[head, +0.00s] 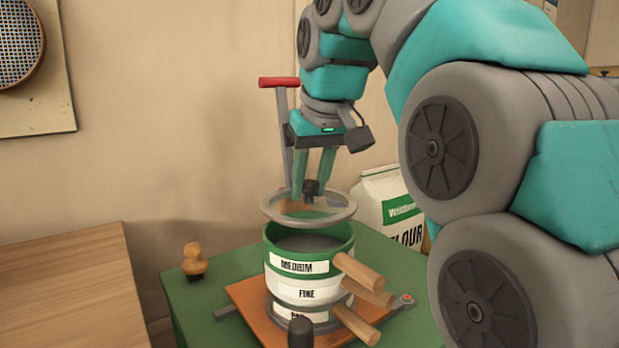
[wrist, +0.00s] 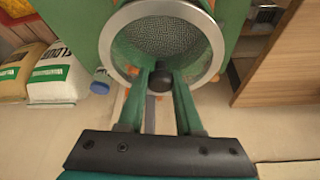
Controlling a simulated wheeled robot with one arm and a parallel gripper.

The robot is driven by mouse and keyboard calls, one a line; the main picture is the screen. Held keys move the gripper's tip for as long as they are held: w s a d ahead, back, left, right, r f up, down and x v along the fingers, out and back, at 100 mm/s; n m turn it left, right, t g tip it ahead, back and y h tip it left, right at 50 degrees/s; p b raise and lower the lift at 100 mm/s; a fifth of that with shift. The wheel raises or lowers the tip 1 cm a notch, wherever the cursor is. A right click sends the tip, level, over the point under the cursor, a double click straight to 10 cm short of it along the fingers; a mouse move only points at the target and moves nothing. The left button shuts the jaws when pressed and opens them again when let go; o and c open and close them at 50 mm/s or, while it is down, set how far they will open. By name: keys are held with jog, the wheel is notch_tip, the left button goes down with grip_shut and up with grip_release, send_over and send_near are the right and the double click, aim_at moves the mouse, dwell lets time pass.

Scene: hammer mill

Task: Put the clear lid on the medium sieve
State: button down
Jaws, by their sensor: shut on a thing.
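My gripper (head: 311,188) is shut on the black knob of the clear lid, which has a grey rim (head: 342,214). The lid is held roughly level a little above the medium sieve (head: 268,252), with a gap between them in the head view. The medium sieve is green, labelled MEDIUM, and is the top of a stack over a white sieve labelled FINE (head: 285,291). In the wrist view the fingers (wrist: 158,90) meet at the knob, and the lid's rim (wrist: 107,42) frames the mesh seen through it. The lower label is partly hidden.
The stack stands on an orange board (head: 249,299) on a green table (head: 185,300). Wooden handles (head: 358,271) stick out to the right. A wooden stamp-like knob (head: 194,261) stands left. A flour bag (head: 385,200) and a red-handled tool (head: 280,82) are behind.

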aim_at(313, 194)
jog(key=shift+f+b, duration=0.45)
jog(key=shift+f, duration=0.55)
jog(key=shift+f, duration=1.1)
dwell(1.4)
jog(key=c, duration=0.5)
grip_release()
jog(key=shift+r, duration=0.15)
jog(key=shift+v, duration=2.6)
jog(key=p+v, duration=0.2)
jog(key=shift+s+r, duration=0.2)
jog(key=shift+f, duration=0.1)
